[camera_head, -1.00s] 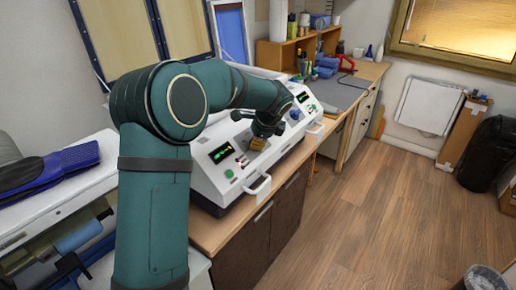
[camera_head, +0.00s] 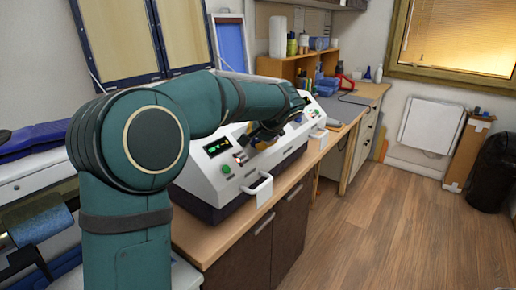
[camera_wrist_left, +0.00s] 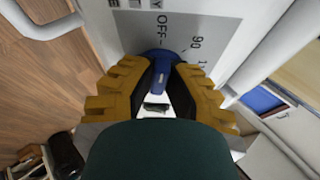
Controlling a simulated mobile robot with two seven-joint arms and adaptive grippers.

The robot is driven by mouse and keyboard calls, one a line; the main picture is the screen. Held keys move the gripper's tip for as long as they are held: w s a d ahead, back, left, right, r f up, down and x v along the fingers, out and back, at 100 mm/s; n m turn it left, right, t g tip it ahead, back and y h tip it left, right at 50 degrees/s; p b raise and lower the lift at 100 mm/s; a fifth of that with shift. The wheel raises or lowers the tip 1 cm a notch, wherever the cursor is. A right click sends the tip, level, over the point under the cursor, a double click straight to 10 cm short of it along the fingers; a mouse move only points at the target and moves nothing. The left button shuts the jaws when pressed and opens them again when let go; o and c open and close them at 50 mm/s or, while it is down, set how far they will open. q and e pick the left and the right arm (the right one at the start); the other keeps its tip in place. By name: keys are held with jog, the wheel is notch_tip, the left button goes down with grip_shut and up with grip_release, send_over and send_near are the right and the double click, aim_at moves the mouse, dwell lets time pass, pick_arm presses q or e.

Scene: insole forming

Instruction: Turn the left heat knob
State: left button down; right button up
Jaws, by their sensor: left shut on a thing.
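The white machine (camera_head: 195,184) stands on the wooden counter, with a sloped front panel that carries displays, buttons and knobs. My left gripper (camera_head: 262,137) is at this panel, right of the green-lit left display (camera_head: 217,146). The left wrist view shows a blue knob (camera_wrist_left: 162,68) between the yellow fingers of my left gripper (camera_wrist_left: 160,78), which is shut on it. "OFF" and "90" are printed on the grey panel beside the knob. In the head view the gripper and arm hide this knob. My right gripper is not in view.
A white handle (camera_head: 262,188) sticks out at the machine's front, near my left arm. A wooden shelf (camera_head: 270,64) with bottles and blue boxes stands behind the machine. The wooden floor (camera_head: 375,230) on the right is clear.

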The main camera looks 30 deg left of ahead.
pick_arm(q)
jog(key=shift+f+n+b, duration=0.2)
jog(key=shift+n+b, duration=0.3)
jog(key=shift+n, duration=0.2)
jog(key=c, duration=1)
grip_release()
jog(key=shift+o, duration=0.2)
jog(key=shift+r, duration=0.1)
jog(key=shift+y, duration=0.3)
jog(key=v, duration=1.2)
jog(key=shift+s, duration=0.1)
